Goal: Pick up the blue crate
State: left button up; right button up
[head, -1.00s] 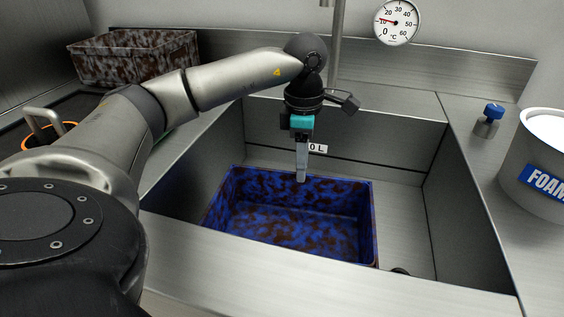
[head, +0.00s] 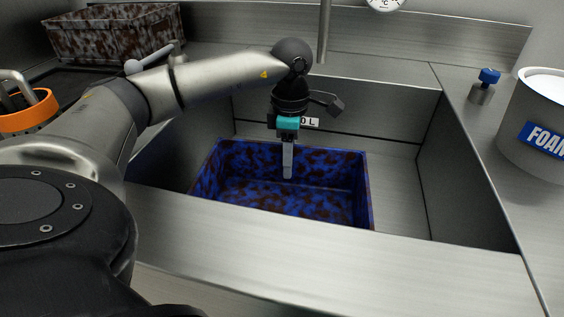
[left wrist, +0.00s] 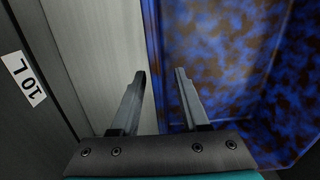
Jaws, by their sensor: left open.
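The blue crate (head: 352,195), mottled with brown rust-like patches, sits in the steel sink. It looks empty, and the sink's front ledge hides its near side. One finger is on the crate's inner side, the other on the sink side. I cannot tell whether either finger touches the wall. My right gripper is not in view.
The steel sink (head: 455,190) has free room right of the crate. A "10 L" label (left wrist: 22,78) is on its back wall. A rusty brown-white crate (head: 120,35) stands back left, an orange-rimmed container (head: 30,118) left.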

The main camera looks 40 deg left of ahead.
pick_arm(q)
jog(key=shift+f, duration=0.35)
jog(key=shift+c, duration=0.2)
grip_shut()
jog(key=shift+r, duration=0.1)
dwell(0.9)
